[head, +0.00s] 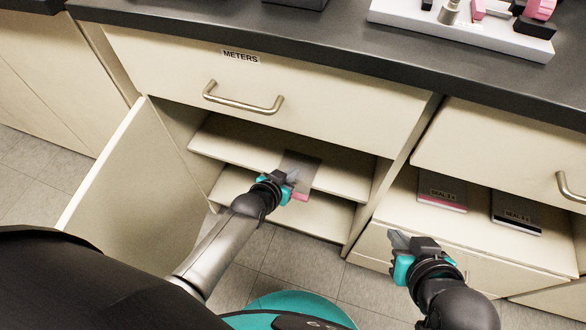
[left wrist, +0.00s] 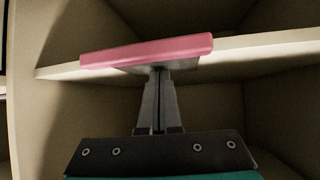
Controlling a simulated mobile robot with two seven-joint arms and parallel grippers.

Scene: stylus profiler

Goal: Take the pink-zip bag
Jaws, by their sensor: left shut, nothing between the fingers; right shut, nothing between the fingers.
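A flat grey bag with a pink edge (head: 302,165) lies on the upper shelf of the open cabinet under the METERS drawer, overhanging the shelf front. Its pink edge (left wrist: 150,50) spans the left wrist view. My left gripper (head: 292,176) is shut and empty at the bag's front edge; in the left wrist view its fingertips (left wrist: 159,72) are just below the bag. I cannot tell whether they touch it. Another flat dark bag with a pink edge (head: 442,191) lies in the right compartment. My right gripper (head: 395,238) is shut and empty, in front of that compartment.
A dark bag with a pale edge (head: 517,212) lies right of the second pink-edged bag. The cabinet door (head: 135,190) stands open at left. The METERS drawer (head: 330,85) is shut above the shelves. A white tray (head: 470,35) with small items stands on the counter.

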